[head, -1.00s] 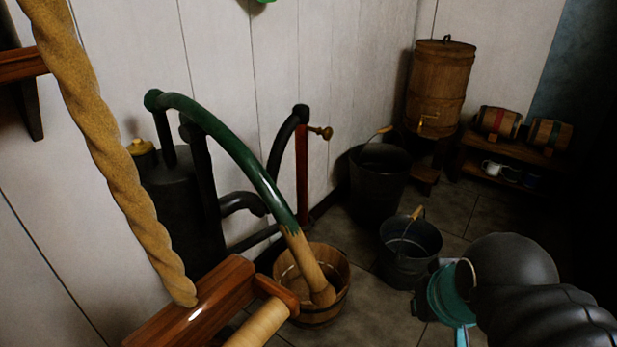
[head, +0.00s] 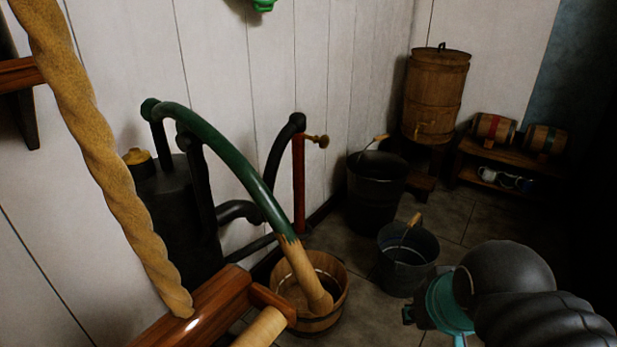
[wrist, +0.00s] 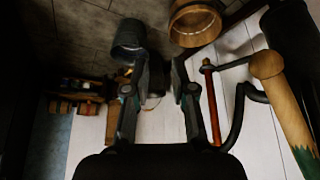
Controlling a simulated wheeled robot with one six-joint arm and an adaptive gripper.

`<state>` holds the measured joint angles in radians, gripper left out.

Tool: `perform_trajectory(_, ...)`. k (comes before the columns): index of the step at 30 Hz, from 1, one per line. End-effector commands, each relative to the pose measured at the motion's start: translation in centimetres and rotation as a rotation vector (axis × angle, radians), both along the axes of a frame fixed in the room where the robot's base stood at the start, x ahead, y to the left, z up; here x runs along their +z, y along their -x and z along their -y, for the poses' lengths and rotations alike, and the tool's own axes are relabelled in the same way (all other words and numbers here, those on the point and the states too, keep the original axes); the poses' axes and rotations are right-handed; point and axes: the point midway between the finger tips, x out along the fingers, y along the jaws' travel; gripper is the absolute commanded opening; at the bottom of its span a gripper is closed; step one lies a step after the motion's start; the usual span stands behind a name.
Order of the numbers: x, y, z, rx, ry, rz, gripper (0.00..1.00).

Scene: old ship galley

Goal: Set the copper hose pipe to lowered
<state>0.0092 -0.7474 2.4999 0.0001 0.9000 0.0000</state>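The reddish copper pipe (head: 299,185) stands upright by the white plank wall in the head view, with a brass tap (head: 317,140) at its top. A black curved pipe (head: 277,160) meets it at the top. In the wrist view the copper pipe (wrist: 212,105) shows right of my fingers, apart from them. My gripper (wrist: 160,72) is open, with nothing seen between its two dark fingers. In the head view my arm is at the lower right, and the fingertips cannot be made out clearly.
A green pump handle with a wooden grip (head: 235,160) arches over a wooden tub (head: 328,318). Metal buckets (head: 376,195) (head: 408,270) stand on the floor right of the pipe. A wooden barrel (head: 435,95) and a low shelf (head: 480,165) are behind. A thick rope (head: 100,150) hangs at left.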

Motion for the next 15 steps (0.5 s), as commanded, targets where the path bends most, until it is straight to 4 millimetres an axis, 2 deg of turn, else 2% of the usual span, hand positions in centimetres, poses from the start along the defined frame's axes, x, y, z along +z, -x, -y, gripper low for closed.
perform_trajectory(1,-0.4,-0.2,0.3,-0.01,0.0,-0.016,0.45)
perform_trajectory(3,-1.1,-0.5,0.6,-0.025,-0.001,-0.049,0.62)
perform_trajectory(9,-3.3,-2.4,1.7,-0.083,-0.029,-0.159,0.64)
perform_trajectory(15,-4.7,-5.1,1.2,-0.173,-0.156,-0.255,0.64)
